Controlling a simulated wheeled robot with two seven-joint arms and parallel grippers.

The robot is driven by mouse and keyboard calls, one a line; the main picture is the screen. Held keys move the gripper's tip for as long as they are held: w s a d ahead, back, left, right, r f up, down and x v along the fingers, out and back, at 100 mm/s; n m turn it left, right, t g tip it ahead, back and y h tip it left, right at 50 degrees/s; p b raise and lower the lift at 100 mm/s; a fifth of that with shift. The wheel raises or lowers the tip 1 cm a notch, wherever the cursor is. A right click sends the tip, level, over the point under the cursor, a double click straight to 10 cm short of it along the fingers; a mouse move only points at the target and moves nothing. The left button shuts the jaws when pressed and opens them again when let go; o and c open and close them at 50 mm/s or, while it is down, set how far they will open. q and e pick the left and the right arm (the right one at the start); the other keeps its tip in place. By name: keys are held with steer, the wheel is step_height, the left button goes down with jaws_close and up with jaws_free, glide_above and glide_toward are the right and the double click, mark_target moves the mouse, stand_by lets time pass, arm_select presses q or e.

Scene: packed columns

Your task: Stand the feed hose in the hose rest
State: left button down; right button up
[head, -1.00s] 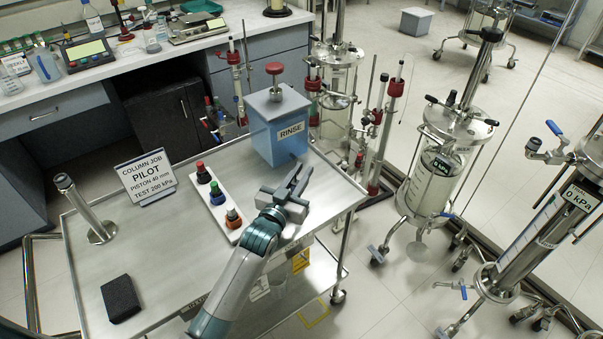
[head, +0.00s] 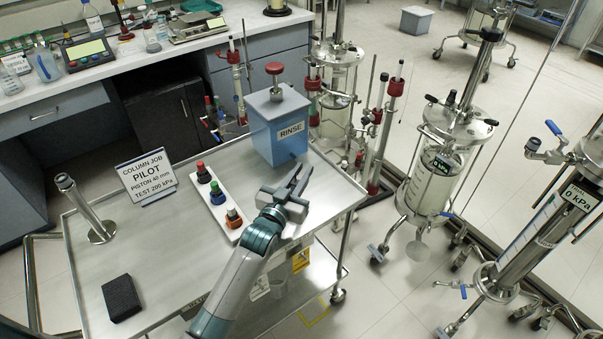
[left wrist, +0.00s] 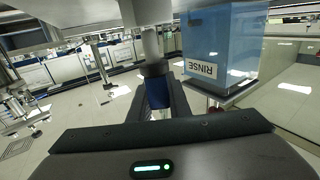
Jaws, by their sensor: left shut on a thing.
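My left gripper (head: 297,182) is above the right part of the steel cart, in front of the blue RINSE tank. In the left wrist view, its fingers are shut on a piece with a blue band (left wrist: 157,92) and a dark collar, with a grey cylinder beyond it. This looks like the end of the feed hose; its run is not clear, and the head view does not show it distinctly. A slanted steel tube on a round foot (head: 86,208), which looks like the hose rest, stands at the cart's left side, far from the gripper. My right gripper is not in view.
The RINSE tank (head: 279,125) stands close beyond the gripper and also shows in the left wrist view (left wrist: 222,45). A white strip with three coloured knobs (head: 219,200), a PILOT sign (head: 147,177) and a black block (head: 121,298) are on the cart (head: 165,245). Its middle is clear.

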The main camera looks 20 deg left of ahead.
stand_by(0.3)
arm_select(q)
steer(key=shift+f, duration=0.35)
stand_by(0.4)
steer(key=shift+r+p, duration=0.4)
steer(key=shift+p, duration=0.1)
stand_by(0.7)
steer(key=shift+w+p, duration=0.1)
steer(key=shift+p, duration=0.25)
stand_by(1.3)
steer(key=shift+f, duration=0.4)
steer(key=shift+r, duration=0.25)
stand_by(0.4)
steer(key=shift+r, duration=0.15)
stand_by(0.4)
step_height(320, 180, up, 6)
steer(key=p, duration=0.6)
stand_by(0.5)
